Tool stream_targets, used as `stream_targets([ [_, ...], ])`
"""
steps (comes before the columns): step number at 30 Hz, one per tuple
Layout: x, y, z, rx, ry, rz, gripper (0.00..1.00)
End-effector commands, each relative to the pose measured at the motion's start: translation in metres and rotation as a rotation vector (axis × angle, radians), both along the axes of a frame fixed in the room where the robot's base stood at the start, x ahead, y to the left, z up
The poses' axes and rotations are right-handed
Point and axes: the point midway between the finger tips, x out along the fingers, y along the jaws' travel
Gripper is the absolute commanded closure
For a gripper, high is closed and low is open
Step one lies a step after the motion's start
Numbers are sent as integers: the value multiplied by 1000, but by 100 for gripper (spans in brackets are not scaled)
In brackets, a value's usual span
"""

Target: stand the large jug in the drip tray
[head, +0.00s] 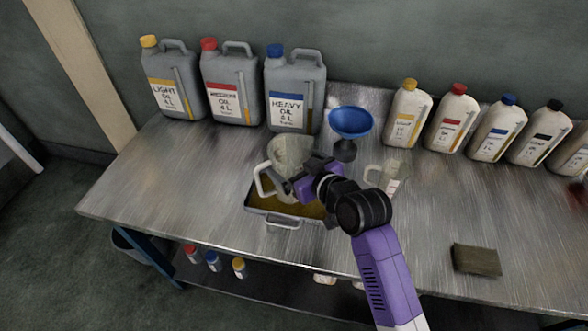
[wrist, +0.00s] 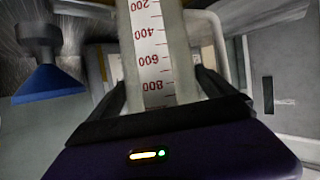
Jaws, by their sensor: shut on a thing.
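The large jug (head: 291,154) is a clear, pale measuring jug with a white handle on its left side. It shows over the drip tray in the head view, looks roughly upright, and whether its base touches the tray cannot be told. The drip tray (head: 283,221) is a shallow metal pan with brownish oil-coloured content. My gripper (head: 291,187) is shut on the jug from the right. In the wrist view the jug's wall with its red scale (wrist: 153,60) stands between the two dark fingers. The scale reads upside down there.
A blue funnel (head: 350,122) on a dark stand is behind the jug. A smaller clear jug (head: 390,181) stands right of my gripper. Grey oil cans (head: 231,85) and several white bottles (head: 452,118) line the back. A brown block (head: 476,260) lies front right. The left tabletop is clear.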

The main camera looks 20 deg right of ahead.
Motion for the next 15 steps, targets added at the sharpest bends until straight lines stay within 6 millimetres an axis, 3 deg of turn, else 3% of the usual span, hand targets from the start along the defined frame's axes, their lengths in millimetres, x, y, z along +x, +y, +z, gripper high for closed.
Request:
stream_targets([
  [5,0,0,-20,1,-1,1,72],
  [15,0,0,-23,1,-1,0,72],
])
